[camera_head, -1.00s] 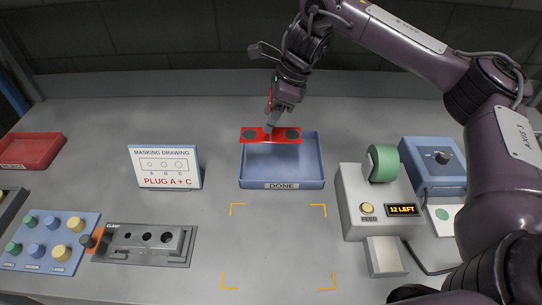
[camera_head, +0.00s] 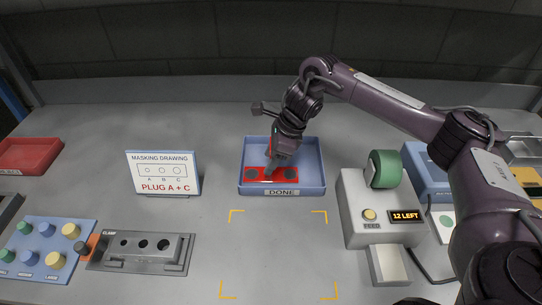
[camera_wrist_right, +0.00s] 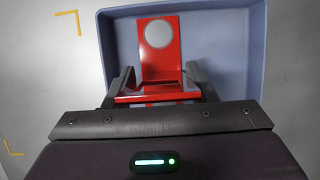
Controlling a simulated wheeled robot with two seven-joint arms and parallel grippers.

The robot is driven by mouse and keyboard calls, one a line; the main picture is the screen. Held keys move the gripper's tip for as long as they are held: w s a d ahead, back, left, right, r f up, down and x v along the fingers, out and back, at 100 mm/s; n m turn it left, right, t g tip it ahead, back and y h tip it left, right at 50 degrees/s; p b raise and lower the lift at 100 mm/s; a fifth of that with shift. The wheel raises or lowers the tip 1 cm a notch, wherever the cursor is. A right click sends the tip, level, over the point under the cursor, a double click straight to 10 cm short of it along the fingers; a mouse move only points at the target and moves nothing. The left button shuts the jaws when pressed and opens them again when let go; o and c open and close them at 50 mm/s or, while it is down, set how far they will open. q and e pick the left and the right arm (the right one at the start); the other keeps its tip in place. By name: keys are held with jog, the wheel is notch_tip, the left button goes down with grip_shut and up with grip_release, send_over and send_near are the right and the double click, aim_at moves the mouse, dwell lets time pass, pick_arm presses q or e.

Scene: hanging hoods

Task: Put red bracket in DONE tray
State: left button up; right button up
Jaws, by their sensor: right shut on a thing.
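The red bracket (camera_head: 271,174) is inside the blue DONE tray (camera_head: 313,160), near its front wall. It has dark round spots at its two ends in the head view. My right gripper (camera_head: 276,160) reaches down into the tray and is shut on the bracket's upright part. In the right wrist view, the bracket (camera_wrist_right: 159,68) sits between the two dark fingers, with a grey disc on its face. The tray (camera_wrist_right: 226,52) lies beneath it there. Whether the bracket touches the tray floor is hard to tell. My left gripper is not in view.
A MASKING DRAWING sign (camera_head: 163,173) stands left of the tray. A grey clamp block (camera_head: 145,246) and a plug board (camera_head: 43,246) are at front left. A label dispenser with green roll (camera_head: 386,169) stands at right. The yellow-cornered area (camera_head: 278,252) is clear.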

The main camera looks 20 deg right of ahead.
jog(key=o, duration=1.4)
jog(key=shift+c, duration=0.2)
jog(key=shift+r, duration=0.25)
jog(key=p+v, duration=0.1)
jog(key=v, duration=1)
jog(key=shift+d+r, duration=0.2)
jog(key=shift+r, duration=0.1)
jog(key=shift+s, duration=0.1)
